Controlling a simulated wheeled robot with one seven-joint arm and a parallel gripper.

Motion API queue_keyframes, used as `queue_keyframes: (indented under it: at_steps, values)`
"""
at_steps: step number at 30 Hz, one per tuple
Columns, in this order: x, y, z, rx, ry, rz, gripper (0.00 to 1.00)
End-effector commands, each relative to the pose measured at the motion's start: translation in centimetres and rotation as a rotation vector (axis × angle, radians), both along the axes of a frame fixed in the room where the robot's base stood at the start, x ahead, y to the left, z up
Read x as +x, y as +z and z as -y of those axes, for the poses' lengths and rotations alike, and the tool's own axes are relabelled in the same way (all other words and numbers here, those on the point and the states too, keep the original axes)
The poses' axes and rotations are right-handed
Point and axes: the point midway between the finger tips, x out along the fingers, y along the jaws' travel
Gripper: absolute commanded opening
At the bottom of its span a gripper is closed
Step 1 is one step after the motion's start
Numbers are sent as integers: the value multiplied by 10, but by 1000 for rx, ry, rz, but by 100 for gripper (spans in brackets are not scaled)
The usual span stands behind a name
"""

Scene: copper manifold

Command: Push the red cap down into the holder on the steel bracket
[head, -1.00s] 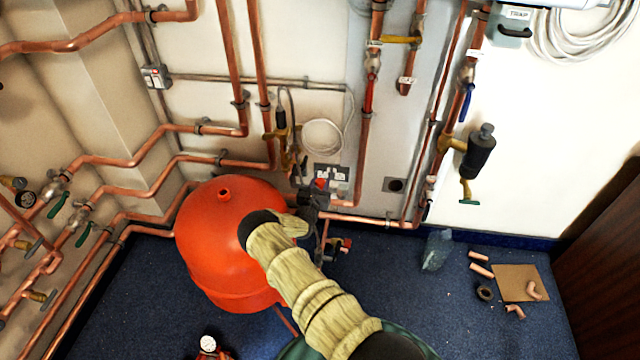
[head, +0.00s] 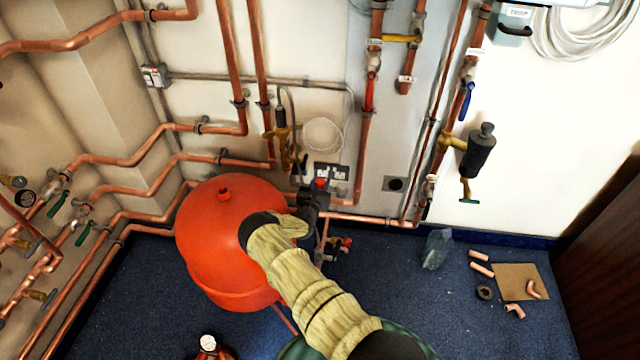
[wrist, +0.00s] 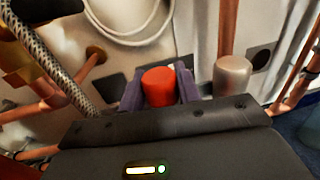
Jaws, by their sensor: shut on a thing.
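The red cap (wrist: 158,86) stands upright between the two dark purple-grey fingers of my gripper (wrist: 160,90) in the wrist view. The fingers are shut on it from left and right. In the head view the cap (head: 320,184) is a small red spot at my gripper (head: 318,188), just right of the big red tank and in front of the wall socket. A rounded steel-coloured cylinder (wrist: 232,76) stands right of the cap, apart from it. The cap's lower end, the holder and the bracket are hidden behind my gripper body, so I cannot tell how the cap sits.
The red tank (head: 225,240) is close left of my gripper. Copper pipes (head: 365,160) run up the wall behind and along its foot. A braided hose (wrist: 50,55) is near on the left in the wrist view. Loose fittings and a cardboard sheet (head: 523,282) lie on the floor at right.

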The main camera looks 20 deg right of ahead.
Motion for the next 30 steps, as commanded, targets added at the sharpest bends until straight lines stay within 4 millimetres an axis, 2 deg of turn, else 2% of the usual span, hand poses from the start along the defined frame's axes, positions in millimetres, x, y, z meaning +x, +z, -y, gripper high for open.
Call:
queue_keyframes:
  at_steps: [23,24,27,30]
  values:
    - [0,-8,0,-1,1,-1,12]
    - [0,-8,0,-1,1,-1,41]
    - [0,-8,0,-1,0,-1,59]
    - [0,-8,0,-1,0,-1,59]
